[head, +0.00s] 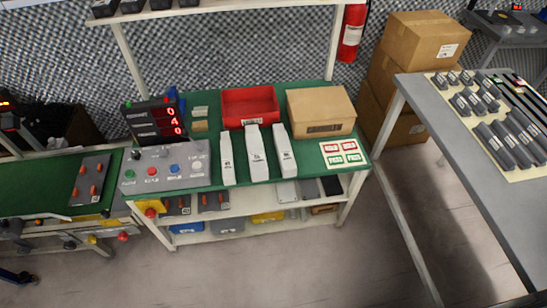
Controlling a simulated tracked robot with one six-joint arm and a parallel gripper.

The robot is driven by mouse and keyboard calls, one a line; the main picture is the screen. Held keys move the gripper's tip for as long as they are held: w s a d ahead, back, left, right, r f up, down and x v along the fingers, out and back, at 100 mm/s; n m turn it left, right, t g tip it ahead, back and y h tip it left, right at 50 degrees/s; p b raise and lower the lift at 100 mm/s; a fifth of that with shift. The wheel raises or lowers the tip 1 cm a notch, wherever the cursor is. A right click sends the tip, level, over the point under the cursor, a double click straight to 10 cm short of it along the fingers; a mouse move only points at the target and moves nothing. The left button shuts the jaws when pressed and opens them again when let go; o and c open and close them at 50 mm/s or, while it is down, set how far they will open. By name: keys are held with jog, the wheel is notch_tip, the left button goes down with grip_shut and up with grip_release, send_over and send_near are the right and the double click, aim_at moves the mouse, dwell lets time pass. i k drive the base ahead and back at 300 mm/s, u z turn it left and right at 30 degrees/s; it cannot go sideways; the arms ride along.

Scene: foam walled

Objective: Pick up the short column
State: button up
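Several grey column-like parts stand or lie in rows on a pale yellow mat (511,174) on the right table. Shorter ones (461,104) are at the back left of the mat, and longer ones (495,146) are in front of them. Three white upright box-like pieces also sit on the green workbench: left (227,160), middle (257,155) and right (285,153). The left one looks a little shorter than the middle one. I cannot tell for certain which piece is the short column. No gripper can be made out.
The green workbench (318,171) holds a red bin (250,104), a cardboard box (321,108) and a button panel (172,172). Stacked cartons (424,45) stand behind, between bench and right table (420,112). The grey floor (300,270) in front is clear.

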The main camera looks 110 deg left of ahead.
aim_at(256, 155)
jog(key=i, duration=0.35)
jog(key=u, duration=4.4)
